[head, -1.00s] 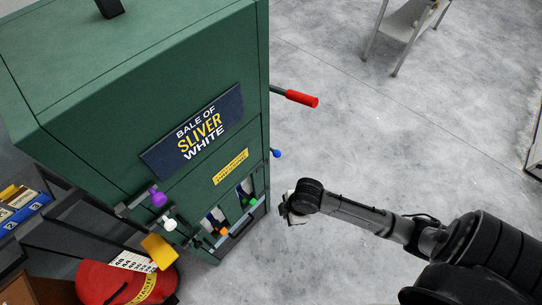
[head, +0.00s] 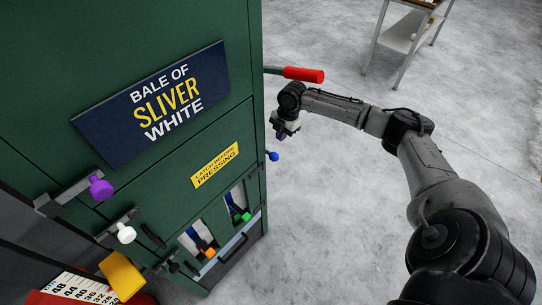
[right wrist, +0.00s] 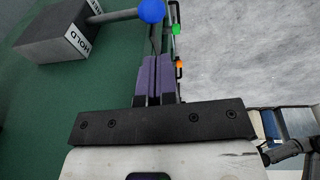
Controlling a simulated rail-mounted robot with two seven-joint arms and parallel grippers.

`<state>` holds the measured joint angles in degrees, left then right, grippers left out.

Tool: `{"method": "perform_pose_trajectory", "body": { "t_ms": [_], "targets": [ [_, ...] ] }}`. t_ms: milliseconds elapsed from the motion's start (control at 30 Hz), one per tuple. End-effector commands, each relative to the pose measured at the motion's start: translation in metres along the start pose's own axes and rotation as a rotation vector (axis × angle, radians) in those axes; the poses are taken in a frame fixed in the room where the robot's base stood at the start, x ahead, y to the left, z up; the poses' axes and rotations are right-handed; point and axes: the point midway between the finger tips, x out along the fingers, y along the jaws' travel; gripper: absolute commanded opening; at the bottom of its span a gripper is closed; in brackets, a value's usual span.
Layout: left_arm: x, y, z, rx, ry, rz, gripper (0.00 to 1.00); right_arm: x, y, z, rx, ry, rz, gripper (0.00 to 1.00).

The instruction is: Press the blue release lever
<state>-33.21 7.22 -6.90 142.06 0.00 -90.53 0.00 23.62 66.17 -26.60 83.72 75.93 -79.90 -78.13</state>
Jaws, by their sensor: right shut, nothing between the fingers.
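The blue release lever ends in a round blue knob (head: 272,156) that sticks out from the right side of the green press (head: 150,40). In the right wrist view the blue knob (right wrist: 151,11) is at the top, on a grey rod from a dark box (right wrist: 65,38) marked HOLD. My right gripper (head: 282,134) is by the press's right side, just above the knob in the head view. Its purple fingers (right wrist: 155,62) are shut with nothing between them, pointing towards the knob. A gap between fingertips and knob is hard to judge. My left gripper is not in view.
A red-handled lever (head: 304,74) sticks out behind my right gripper. The press front has a purple knob (head: 101,189), a white knob (head: 126,233), a yellow handle (head: 122,275), and orange and green knobs low down. Grey floor is clear to the right; a table (head: 405,32) stands beyond.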

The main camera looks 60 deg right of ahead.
Motion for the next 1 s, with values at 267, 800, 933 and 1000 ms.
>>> {"method": "perform_pose_trajectory", "body": {
  "t_ms": [267, 800, 933, 1000],
  "targets": [
    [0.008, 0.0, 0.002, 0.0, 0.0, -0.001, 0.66, -0.007, 0.005, 0.014, -0.001, 0.006, 0.015, 0.0],
    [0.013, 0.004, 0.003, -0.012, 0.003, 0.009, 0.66, 0.019, 0.004, 0.013, 0.0, 0.007, 0.013, 0.0],
    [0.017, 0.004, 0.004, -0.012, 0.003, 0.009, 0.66, 0.041, 0.005, 0.013, 0.0, 0.006, 0.014, 0.0],
    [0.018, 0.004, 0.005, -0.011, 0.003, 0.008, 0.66, 0.052, 0.005, 0.012, -0.001, 0.007, 0.013, 0.0]
  ]
}}
